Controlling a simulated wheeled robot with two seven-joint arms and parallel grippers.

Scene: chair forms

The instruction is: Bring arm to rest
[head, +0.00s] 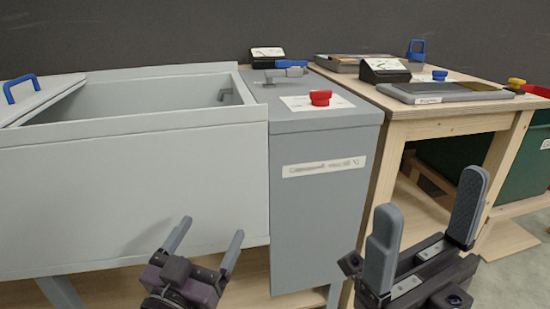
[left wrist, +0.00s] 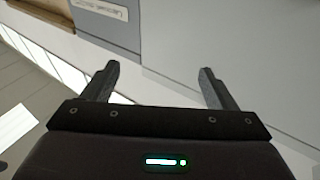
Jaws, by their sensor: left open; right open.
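My left gripper (head: 207,240) is low in front of the grey tub in the head view, its two fingers apart with nothing between them. It also shows in the left wrist view (left wrist: 158,80), open and empty, with grey panels beyond. My right gripper (head: 430,212) is at the lower right of the head view, larger and nearer the camera. Its fingers are wide apart and empty, in front of the wooden table's open underside.
The open grey tub (head: 130,190) has a lid with a blue handle (head: 20,84) at left. A grey cabinet (head: 315,225) carries a red knob (head: 320,97). A wooden table (head: 445,120) holds a grey board (head: 445,92). A green bin (head: 535,160) stands at right.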

